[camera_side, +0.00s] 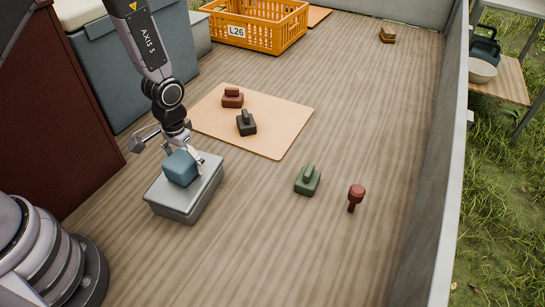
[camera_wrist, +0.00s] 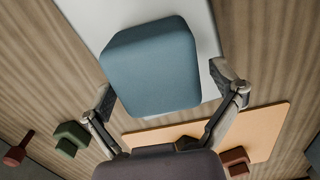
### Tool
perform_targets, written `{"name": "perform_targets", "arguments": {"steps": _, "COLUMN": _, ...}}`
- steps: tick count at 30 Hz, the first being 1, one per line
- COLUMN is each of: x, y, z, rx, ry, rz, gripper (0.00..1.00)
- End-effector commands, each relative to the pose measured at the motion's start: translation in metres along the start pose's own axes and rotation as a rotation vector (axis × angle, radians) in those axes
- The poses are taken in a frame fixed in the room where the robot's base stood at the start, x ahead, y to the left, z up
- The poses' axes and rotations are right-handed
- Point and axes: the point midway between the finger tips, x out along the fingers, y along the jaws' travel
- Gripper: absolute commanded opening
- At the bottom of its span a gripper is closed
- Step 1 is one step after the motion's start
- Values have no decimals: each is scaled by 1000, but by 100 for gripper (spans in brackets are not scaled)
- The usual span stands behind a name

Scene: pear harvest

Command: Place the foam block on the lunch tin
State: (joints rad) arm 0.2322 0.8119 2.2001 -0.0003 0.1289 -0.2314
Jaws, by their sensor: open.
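The blue foam block (camera_side: 181,168) rests on top of the grey lunch tin (camera_side: 205,187), near the tin's upper left part in the side view. In the wrist view the foam block (camera_wrist: 150,65) sits on the pale lid of the lunch tin (camera_wrist: 205,40). My gripper (camera_side: 170,145) is just at the block. In the wrist view my gripper (camera_wrist: 168,90) is open, with one finger on each side of the block and a visible gap at the right finger. Whether the left finger touches the block I cannot tell.
A tan mat (camera_side: 275,115) behind the tin holds a brown object (camera_side: 232,98) and a black one (camera_side: 246,124). A green object (camera_side: 307,180) and a dark red knobbed one (camera_side: 356,194) stand to the right. An orange crate (camera_side: 262,28) is at the back. Floor between is clear.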

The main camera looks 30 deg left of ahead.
Motion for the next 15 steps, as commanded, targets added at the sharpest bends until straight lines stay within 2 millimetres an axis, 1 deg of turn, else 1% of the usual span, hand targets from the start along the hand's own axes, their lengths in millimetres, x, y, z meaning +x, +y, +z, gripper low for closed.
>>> {"name": "perform_targets", "arguments": {"steps": 2, "x": -4, "y": 0, "z": 0, "rx": 0, "ry": 2, "rz": 0, "gripper": 92}}
{"name": "perform_targets", "arguments": {"steps": 5, "x": -17, "y": 0, "z": -1, "rx": 0, "ry": 5, "rz": 1, "gripper": 92}}
{"name": "perform_targets", "arguments": {"steps": 15, "x": -91, "y": 0, "z": -1, "rx": 0, "ry": 6, "rz": 2, "gripper": 92}}
